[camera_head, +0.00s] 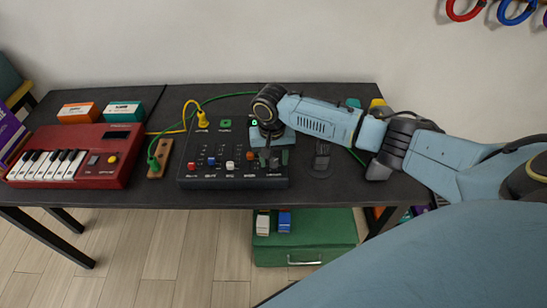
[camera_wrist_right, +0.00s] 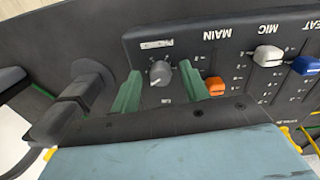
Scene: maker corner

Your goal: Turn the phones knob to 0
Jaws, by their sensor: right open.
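The black mixer (camera_head: 218,182) lies on the table, and its panel also fills the upper part of the right wrist view (camera_wrist_right: 190,47). A grey round knob (camera_wrist_right: 161,74) sits at the panel's end, beside the MAIN slider. Its label is not readable, and I cannot tell what its pointer shows. My right gripper (camera_head: 271,160) is over the mixer's right end. In the wrist view its two green fingertips (camera_wrist_right: 160,80) are open, one on each side of the knob. I cannot tell whether they touch it. My left gripper is in neither view.
An orange slider cap (camera_wrist_right: 214,87) is close beside one fingertip; white (camera_wrist_right: 268,56) and blue (camera_wrist_right: 305,65) caps are further along. A dark stand (camera_head: 320,160) is right of the mixer. A red keyboard (camera_head: 120,165) is at left. Green and yellow cables cross the table.

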